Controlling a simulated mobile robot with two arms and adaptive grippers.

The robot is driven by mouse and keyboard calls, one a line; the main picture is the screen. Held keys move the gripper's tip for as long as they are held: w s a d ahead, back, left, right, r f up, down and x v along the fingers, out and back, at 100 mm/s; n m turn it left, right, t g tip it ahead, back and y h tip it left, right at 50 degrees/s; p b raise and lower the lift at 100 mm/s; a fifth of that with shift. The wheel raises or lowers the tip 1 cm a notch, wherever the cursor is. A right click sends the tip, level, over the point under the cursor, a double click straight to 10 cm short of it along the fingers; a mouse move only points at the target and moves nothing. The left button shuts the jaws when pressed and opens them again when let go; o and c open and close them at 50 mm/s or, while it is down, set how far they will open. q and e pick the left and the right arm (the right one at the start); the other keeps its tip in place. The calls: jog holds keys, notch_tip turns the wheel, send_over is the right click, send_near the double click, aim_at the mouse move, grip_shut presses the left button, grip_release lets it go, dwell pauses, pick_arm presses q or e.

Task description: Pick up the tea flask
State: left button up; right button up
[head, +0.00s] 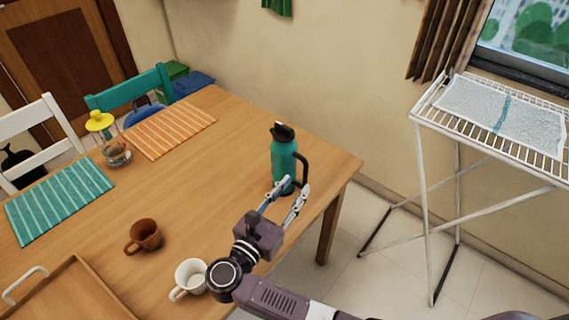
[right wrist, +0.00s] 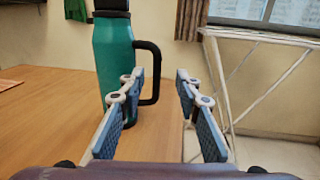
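The tea flask is a teal bottle with a black lid and a black side handle. In the head view the flask (head: 284,160) stands upright near the table's right edge. In the right wrist view the flask (right wrist: 113,58) is ahead on the left, its lid cut by the top edge. My right gripper (head: 296,187) is open, at the handle side of the flask. In the right wrist view its fingertips (right wrist: 160,78) appear on either side of the handle, not closed on it. I cannot tell how deep the handle sits between them. My left gripper is not in view.
A white mug (head: 190,277) and a brown cup (head: 146,234) stand near my right arm. A wooden tray (head: 75,290), a yellow-topped glass jar (head: 116,152) and placemats are farther left. A drying rack (head: 425,118) stands right of the table. The table centre is clear.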

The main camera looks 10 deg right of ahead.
aim_at(304, 173)
jog(key=p+x, duration=0.2)
jog(key=x, duration=0.3)
jog(key=shift+w+f, duration=0.2)
jog(key=shift+w, duration=0.2)
jog(key=shift+w+d+f, duration=0.15)
jog(key=shift+w+d, duration=0.05)
jog(key=shift+d, duration=0.05)
jog(key=shift+c, duration=0.4)
grip_shut()
